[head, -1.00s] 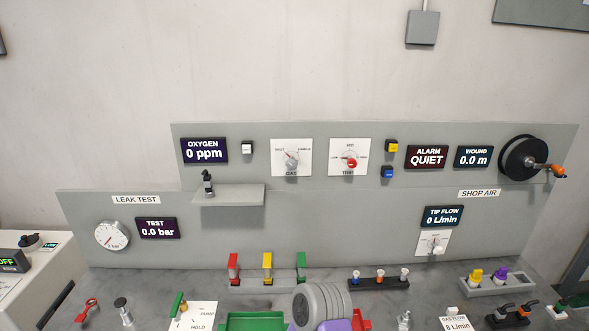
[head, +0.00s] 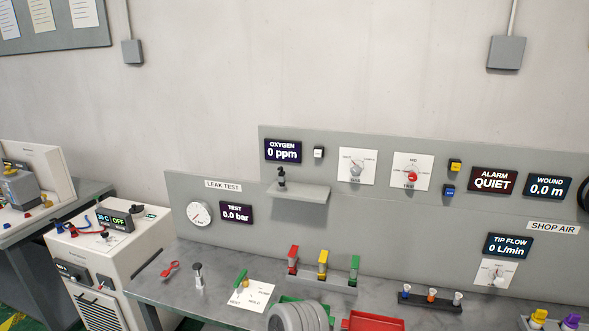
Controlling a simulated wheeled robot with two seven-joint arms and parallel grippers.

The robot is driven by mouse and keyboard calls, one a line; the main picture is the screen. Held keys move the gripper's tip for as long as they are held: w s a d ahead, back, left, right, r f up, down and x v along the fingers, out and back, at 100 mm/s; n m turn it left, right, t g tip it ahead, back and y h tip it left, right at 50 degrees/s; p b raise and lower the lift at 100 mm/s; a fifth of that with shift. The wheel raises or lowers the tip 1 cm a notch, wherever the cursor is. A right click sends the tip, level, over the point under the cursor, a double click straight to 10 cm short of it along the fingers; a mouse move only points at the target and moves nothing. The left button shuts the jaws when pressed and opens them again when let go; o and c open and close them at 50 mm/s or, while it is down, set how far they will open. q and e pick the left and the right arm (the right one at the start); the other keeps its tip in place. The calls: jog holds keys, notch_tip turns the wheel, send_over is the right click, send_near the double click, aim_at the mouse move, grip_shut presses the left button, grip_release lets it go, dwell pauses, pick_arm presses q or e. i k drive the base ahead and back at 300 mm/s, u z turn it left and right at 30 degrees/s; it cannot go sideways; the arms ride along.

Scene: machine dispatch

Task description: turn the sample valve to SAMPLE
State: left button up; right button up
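The valve by the OXYGEN display appears to be the sample valve (head: 356,169). It is a grey knob on a white square plate on the upper grey panel, right of centre in the head view. The small words on the plate and the exact pointer position are too small to read surely. Nothing touches or covers the knob. The OXYGEN display (head: 283,151) to its left reads 0 ppm. Neither of my grippers shows in the head view.
A similar plate with a red knob (head: 412,176) sits just right. A small shelf (head: 299,193) with a black fitting juts out below left. The bench (head: 220,262) carries red, yellow and green handles (head: 322,262) and a red tray (head: 372,321). A white cabinet (head: 105,255) stands left.

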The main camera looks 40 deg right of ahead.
aim_at(355, 171)
jog(key=u, duration=0.25)
jog(key=i, duration=0.75)
jog(key=z, duration=1.6)
